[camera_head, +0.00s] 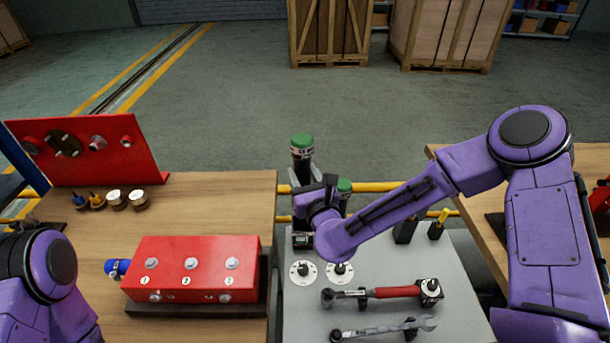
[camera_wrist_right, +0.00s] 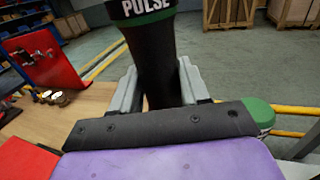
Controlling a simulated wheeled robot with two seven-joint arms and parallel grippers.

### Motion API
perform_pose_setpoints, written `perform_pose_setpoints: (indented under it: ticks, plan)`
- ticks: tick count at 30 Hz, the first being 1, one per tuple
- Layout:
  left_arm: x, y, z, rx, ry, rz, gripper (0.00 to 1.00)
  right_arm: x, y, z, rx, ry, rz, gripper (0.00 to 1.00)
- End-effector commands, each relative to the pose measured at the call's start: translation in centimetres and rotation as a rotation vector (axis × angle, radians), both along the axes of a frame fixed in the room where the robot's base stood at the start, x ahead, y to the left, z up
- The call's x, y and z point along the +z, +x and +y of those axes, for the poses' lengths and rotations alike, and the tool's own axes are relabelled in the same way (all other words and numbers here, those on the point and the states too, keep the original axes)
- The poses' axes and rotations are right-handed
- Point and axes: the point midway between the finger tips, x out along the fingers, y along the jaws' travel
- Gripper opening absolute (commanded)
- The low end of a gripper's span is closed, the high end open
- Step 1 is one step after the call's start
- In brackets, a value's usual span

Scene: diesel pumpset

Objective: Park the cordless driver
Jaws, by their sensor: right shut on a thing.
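The cordless driver (camera_head: 302,152), black with a green cap and a white-lettered band, stands roughly upright in my right gripper (camera_head: 318,192) above the back left of the grey work surface. In the right wrist view its dark grip (camera_wrist_right: 165,75) passes between the two grey jaws, with the "PULSE" band above. A second rounded green end (camera_head: 344,186) shows just right of the gripper; I cannot tell whether it belongs to the driver. A small dark block (camera_head: 302,240) with a green patch sits below the gripper. My left gripper is out of view.
A torque wrench with a red grip (camera_head: 392,292) and a spanner (camera_head: 385,328) lie at the front of the grey surface (camera_head: 310,325). Two white dials (camera_head: 303,273) sit behind them. Black holders (camera_head: 405,230) stand back right. A red engine block (camera_head: 190,270) stands left.

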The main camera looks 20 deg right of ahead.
Motion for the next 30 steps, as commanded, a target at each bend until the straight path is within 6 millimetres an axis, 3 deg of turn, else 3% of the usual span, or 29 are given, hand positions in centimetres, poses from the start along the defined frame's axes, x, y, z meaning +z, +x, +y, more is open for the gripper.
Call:
perform_pose_setpoints:
  ticks: [6,30]
  plan:
    - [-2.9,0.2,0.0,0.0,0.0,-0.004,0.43,-3.3,0.8,-0.5,-0.01,0.0,0.007,0.0]
    - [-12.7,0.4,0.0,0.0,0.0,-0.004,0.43,-12.5,1.0,-0.4,-0.007,0.0,0.007,0.0]
